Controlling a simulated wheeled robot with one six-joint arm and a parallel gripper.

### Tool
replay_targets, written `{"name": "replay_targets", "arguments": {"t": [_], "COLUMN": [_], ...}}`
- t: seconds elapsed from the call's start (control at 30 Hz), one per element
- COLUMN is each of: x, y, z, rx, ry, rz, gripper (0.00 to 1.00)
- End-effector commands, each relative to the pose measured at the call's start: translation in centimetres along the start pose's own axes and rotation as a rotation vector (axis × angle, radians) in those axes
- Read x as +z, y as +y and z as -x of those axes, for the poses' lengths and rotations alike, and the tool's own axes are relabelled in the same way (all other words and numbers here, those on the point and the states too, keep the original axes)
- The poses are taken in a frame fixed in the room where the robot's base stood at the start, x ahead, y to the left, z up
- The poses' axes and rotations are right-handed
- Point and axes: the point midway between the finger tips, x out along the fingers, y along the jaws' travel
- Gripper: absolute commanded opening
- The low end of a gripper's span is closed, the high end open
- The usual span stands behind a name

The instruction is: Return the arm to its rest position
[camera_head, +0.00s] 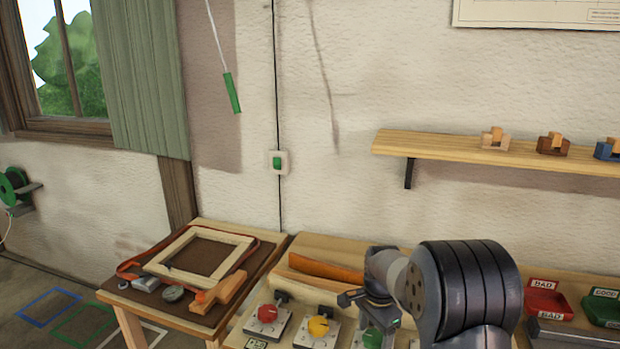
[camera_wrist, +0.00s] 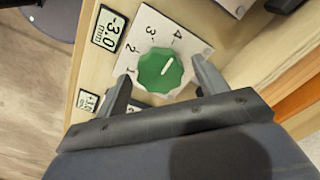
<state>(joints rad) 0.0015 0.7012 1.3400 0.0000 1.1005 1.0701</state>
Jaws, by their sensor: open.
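My arm reaches over the workbench in the head view, and my gripper (camera_head: 370,306) is low above the front of the bench, over the green knob (camera_head: 373,337). In the wrist view my gripper (camera_wrist: 160,74) is open, with one finger on each side of the green knob (camera_wrist: 161,69). Nothing else is between the fingers. The knob sits on a white plate (camera_wrist: 150,25) numbered 1 to 4, and its white mark points between numbers. I cannot tell whether the fingers touch the knob.
A red knob (camera_head: 268,313) and yellow knob (camera_head: 319,326) stand left of the green one. An orange lath (camera_head: 325,267) lies behind them. Red (camera_head: 546,301) and green (camera_head: 603,308) trays are at right. A shelf (camera_head: 450,148) juts from the wall. Air above the bench's left is clear.

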Motion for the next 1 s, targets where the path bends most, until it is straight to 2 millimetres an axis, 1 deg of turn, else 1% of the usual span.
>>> {"name": "replay_targets", "arguments": {"t": [0.17,0.2,0.37,0.7,0.77,0.8,1.0], "x": [0.0,0.0,-0.1,-0.1,0.0,0.0,0.0], "y": [0.0,-0.1,-0.1,-0.1,-0.1,0.1,0.1], "z": [0.1,0.4,3.3,10.2,11.2,9.6,5.6], "rx": [0.000,-0.002,-0.005,-0.005,-0.004,0.005,0.005], "ry": [0.000,0.001,0.002,0.003,0.002,-0.003,-0.002], "rz": [-0.034,-0.045,-0.043,-0.044,-0.044,-0.044,-0.043], "gripper": [0.68,0.68,0.68,0.68,0.68,0.68,0.68]}}
